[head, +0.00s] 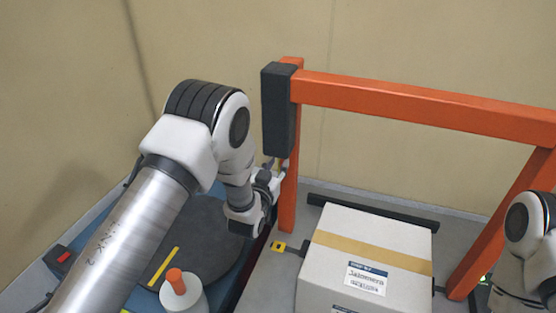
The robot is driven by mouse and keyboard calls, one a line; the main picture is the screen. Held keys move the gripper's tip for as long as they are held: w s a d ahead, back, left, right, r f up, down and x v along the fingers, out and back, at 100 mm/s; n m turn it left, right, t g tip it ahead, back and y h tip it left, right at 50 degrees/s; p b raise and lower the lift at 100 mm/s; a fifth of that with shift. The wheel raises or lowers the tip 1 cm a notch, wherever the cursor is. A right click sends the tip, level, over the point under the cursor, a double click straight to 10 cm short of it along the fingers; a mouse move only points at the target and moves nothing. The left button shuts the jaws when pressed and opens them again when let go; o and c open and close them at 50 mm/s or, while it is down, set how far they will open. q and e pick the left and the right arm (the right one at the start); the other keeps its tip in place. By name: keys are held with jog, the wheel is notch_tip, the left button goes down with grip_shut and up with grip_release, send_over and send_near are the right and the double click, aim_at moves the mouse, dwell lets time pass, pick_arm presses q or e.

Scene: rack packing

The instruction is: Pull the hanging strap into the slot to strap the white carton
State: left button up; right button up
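The white carton (335,267), with a tan tape band and a printed label, stands on the grey floor inside the orange frame. A short dark strap with a yellow tag (278,246) sticks out at its left side. Another dark piece (439,290) runs from its right side toward the right post, where a small green light shows. I cannot make out the slot for certain. My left gripper (272,176) is beside the left orange post, above the yellow tag; its fingertips are small and partly hidden. My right arm is at the right edge, its gripper out of sight.
The orange frame (420,108) spans over the carton, with a dark grey block (278,112) at its top left. A dark bar (372,212) lies behind the carton. At lower left, a round dark plate (205,235) and a white, orange-topped object (183,293) sit under my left arm.

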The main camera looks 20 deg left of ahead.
pick_arm(q)
jog(key=shift+w+d, duration=0.2)
jog(key=shift+w, duration=0.25)
grip_shut()
notch_tip(320, 180, down, 23)
jog(key=b, duration=1.7)
jog(key=shift+f, duration=0.2)
grip_release()
